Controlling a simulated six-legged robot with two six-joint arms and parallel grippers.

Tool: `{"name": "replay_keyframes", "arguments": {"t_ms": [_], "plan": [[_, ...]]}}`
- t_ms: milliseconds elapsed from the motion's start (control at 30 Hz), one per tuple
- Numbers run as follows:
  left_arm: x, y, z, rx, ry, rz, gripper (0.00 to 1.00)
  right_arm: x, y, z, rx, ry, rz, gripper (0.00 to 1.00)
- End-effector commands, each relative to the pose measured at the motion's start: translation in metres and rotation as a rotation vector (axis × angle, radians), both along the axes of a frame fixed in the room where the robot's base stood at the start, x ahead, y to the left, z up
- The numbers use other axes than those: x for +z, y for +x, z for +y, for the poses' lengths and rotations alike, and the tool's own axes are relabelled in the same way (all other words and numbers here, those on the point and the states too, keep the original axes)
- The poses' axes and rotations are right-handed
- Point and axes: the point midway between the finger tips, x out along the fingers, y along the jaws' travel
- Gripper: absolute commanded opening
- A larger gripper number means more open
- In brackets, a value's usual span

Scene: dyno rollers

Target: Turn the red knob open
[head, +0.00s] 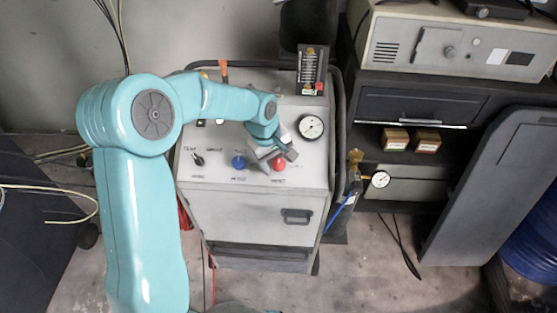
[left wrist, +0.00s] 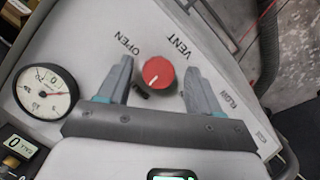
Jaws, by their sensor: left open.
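The red knob (head: 278,165) is on the sloping top panel of the grey cabinet, at the right of a row of knobs. My left gripper (head: 279,157) is over it and partly covers it. In the left wrist view the red knob (left wrist: 158,72) shows between the two spread fingers of the left gripper (left wrist: 158,66), with a gap on each side. A short white mark on the knob points to the lower left in that view. The words OPEN and VENT are printed beside the knob. My right gripper is not in view.
A blue knob (head: 239,162) and a black knob (head: 198,160) are to the left of the red one. A round gauge (head: 311,127) is above and right of it. A dark tube frame (head: 340,130) runs along the cabinet's right side.

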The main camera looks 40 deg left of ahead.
Motion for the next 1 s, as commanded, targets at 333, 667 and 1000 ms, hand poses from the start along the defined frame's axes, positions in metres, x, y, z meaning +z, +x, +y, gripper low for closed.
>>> {"name": "replay_keyframes", "arguments": {"t_ms": [333,667,1000], "plan": [[-0.0038,0.0036,-0.0021,0.0,0.0,-0.001,0.58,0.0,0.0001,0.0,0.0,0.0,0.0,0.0],[-0.0036,0.0033,-0.0018,-0.003,0.001,0.001,0.09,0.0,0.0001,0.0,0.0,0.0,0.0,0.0],[-0.0033,0.0039,-0.0021,-0.11,0.051,0.032,0.09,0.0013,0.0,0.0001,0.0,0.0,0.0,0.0]]}}
